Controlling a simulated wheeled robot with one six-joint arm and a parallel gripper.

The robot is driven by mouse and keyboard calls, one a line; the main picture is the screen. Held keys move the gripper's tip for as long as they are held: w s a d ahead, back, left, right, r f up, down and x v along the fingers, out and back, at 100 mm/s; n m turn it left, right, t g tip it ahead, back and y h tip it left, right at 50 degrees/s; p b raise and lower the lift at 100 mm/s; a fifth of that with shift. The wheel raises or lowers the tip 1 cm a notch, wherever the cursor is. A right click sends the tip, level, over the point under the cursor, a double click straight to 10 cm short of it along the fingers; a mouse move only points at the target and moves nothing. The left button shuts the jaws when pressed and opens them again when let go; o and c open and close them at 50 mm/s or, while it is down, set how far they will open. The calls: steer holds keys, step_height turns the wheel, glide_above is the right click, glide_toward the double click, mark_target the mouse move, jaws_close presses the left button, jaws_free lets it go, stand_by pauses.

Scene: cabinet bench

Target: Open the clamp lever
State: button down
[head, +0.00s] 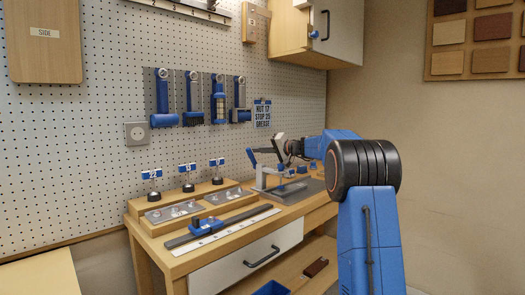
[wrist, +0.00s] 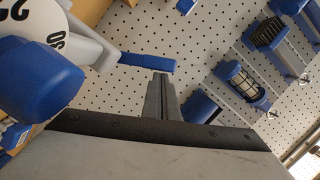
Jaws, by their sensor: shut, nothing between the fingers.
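The clamp (head: 262,178) stands on the grey plate at the right of the bench, a light grey frame with a blue lever handle (head: 251,158). The handle tilts upward to the left. In the wrist view the blue handle (wrist: 140,61) lies right by my fingertips; whether they touch is unclear. My gripper (head: 258,151) is shut and empty, reaching in from the right at the height of the handle. Its closed fingers also show in the wrist view (wrist: 160,78). The clamp's lower parts are partly hidden in the wrist view.
A grey plate (head: 312,187) lies under the clamp. Metal trays (head: 172,212), blue-tagged posts and a blue slider on a rail (head: 204,227) fill the bench to the left. Blue-handled tools (head: 218,103) hang on the pegboard (head: 100,150) behind. A wall cabinet (head: 335,28) is above.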

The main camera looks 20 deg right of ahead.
steer(key=shift+s+a+f+n+h, duration=0.15)
steer(key=shift+a+n+h, duration=0.2)
steer(key=shift+n, duration=0.3)
steer(key=shift+s+a+f+n+h, duration=0.1)
steer(key=shift+s+a+n, duration=0.05)
steer(key=shift+a+n, duration=0.45)
steer(key=shift+s+a+f+n+h, duration=0.15)
steer(key=shift+a+n+h, duration=0.15)
steer(key=shift+n, duration=0.45)
steer(key=shift+f, duration=0.15)
